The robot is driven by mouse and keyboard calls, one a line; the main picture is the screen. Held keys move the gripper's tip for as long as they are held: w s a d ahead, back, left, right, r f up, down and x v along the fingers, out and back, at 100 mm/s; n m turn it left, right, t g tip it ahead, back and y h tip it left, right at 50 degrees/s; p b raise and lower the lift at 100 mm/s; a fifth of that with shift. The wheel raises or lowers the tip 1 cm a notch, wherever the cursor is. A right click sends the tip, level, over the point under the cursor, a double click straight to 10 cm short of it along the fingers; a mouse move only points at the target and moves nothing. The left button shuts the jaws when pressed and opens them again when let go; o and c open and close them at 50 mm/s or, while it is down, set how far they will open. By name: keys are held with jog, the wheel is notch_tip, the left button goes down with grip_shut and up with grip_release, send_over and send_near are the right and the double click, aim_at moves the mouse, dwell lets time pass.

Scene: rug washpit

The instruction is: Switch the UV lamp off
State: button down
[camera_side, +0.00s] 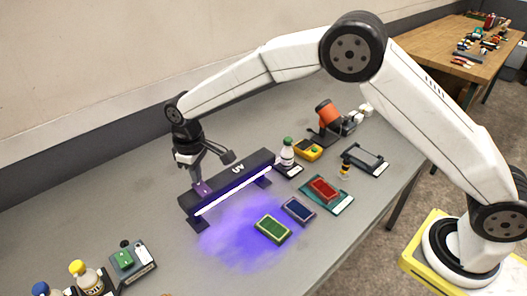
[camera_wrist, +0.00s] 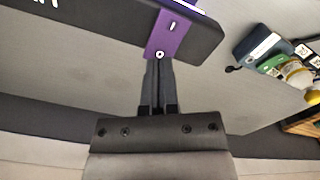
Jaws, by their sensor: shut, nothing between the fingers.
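The UV lamp (camera_side: 228,180) is a long dark bar on feet, marked "UV", standing on the grey bench. Its tube glows violet-white and throws purple light on the bench, so it is lit. A purple switch plate (camera_side: 203,188) sits at the bar's left end; in the wrist view the plate (camera_wrist: 174,34) has a white mark and a small round pale spot near its lower edge. My gripper (camera_wrist: 159,60) is shut and empty, its tips at that round spot. I cannot tell whether they touch it. In the side view my gripper (camera_side: 200,178) is just above the plate.
Green (camera_side: 272,229) and blue (camera_side: 298,210) rug pieces lie in front of the lamp, with a red one (camera_side: 325,188) on a teal tray. A green-capped bottle (camera_side: 287,154) stands by the lamp's right end. Bottles (camera_side: 86,278) and a green block (camera_side: 125,258) are at lower left.

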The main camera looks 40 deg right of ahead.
aim_at(202, 183)
jog(key=shift+f, duration=0.7)
dwell(0.6)
jog(key=shift+r, duration=3.55)
jog(key=shift+s+d, duration=0.15)
jog(key=shift+d, duration=0.25)
jog(key=s+d+f+m+t, duration=0.2)
jog(key=s+d+m, duration=0.4)
jog(key=s+d, duration=1.4)
jog(key=s, duration=0.3)
jog(key=shift+s+d+f+t, duration=0.2)
jog(key=shift+d+t, duration=0.1)
jog(key=shift+d, duration=0.05)
